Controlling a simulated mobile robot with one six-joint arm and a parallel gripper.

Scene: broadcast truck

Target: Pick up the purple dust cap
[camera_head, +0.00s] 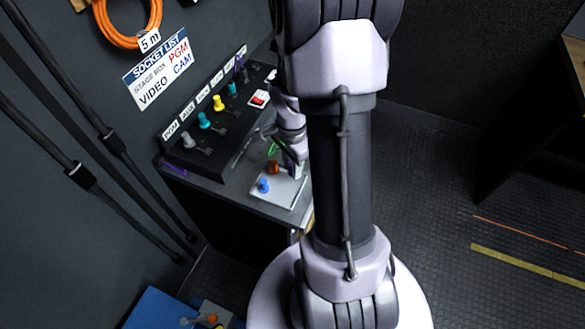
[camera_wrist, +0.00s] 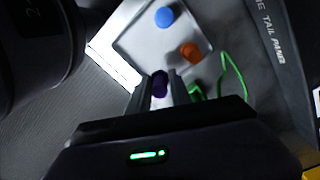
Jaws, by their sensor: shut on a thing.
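The purple dust cap (camera_wrist: 159,84) is between my fingertips in the wrist view, dark and partly hidden by the fingers. My gripper (camera_wrist: 159,88) is shut on it. The cap is at the near edge of the light grey tray (camera_wrist: 132,45); I cannot tell whether it still touches the tray. A blue cap (camera_wrist: 164,17) and an orange cap (camera_wrist: 190,52) are in the tray beyond it. In the head view my gripper (camera_head: 294,166) is over the right part of the tray, and my arm hides some of that area.
A sloped socket panel (camera_head: 215,115) with several coloured plugs stands behind the tray on the dark bench. A green cord (camera_wrist: 233,75) lies beside the orange cap. A blue mat (camera_head: 155,308) with a small tray is at lower left. Floor at right is mostly clear.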

